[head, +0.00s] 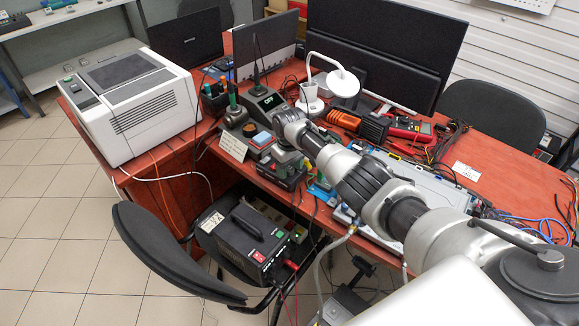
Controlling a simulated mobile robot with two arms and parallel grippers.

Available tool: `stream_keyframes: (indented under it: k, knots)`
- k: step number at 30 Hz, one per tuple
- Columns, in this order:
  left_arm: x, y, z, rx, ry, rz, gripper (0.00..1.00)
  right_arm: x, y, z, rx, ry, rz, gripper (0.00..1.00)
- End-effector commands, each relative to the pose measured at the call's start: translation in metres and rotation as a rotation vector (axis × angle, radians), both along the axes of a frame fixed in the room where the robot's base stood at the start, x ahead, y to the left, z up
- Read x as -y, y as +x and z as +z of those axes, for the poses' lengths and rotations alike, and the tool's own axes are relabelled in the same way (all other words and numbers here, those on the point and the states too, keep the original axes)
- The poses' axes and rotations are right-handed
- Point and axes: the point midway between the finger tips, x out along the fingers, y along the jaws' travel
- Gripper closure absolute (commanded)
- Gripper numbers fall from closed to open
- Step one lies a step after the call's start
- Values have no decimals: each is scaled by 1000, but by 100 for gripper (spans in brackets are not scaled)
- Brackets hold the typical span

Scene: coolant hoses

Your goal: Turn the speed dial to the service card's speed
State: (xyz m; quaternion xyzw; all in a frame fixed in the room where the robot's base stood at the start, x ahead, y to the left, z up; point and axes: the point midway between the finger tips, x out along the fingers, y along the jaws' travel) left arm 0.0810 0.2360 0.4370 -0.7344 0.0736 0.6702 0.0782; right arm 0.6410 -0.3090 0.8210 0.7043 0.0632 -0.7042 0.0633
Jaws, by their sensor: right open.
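My right arm comes in from the lower right and reaches over the table. Its gripper (281,114) is at the dark box with a lit green "OFF" display (265,99). The gripper is open; its fingers are small here, and I cannot tell whether they touch anything. I cannot make out the speed dial; the gripper and wrist may cover it. A small white card with text (233,147), perhaps the service card, stands at the table's front edge; its writing is too small to read. My left gripper is not in view.
A white printer-like machine (150,105) stands at the left of the red-brown table (505,160). A white lamp (342,83), an orange-black tool (358,124), a red multimeter (410,128) and loose cables crowd the table. A black chair (165,250) and a black power box (255,245) stand in front.

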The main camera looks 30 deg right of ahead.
Motion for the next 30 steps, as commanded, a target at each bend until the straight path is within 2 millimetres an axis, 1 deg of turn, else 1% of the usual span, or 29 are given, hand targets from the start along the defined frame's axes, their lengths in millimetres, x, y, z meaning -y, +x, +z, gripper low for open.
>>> stream_keyframes:
  k: [2,5,12,15,18,23,30]
  knots:
    - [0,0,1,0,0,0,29,0,0,4,1,0,0,49]
    - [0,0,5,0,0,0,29,0,1,16,2,0,1,49]
    - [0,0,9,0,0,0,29,0,1,63,5,0,1,49]
    - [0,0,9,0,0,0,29,1,1,81,3,0,0,49]
    - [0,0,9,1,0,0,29,0,1,95,3,1,0,49]
    - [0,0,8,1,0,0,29,0,0,107,2,0,0,49]
    - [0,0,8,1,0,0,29,0,0,108,0,0,0,49]
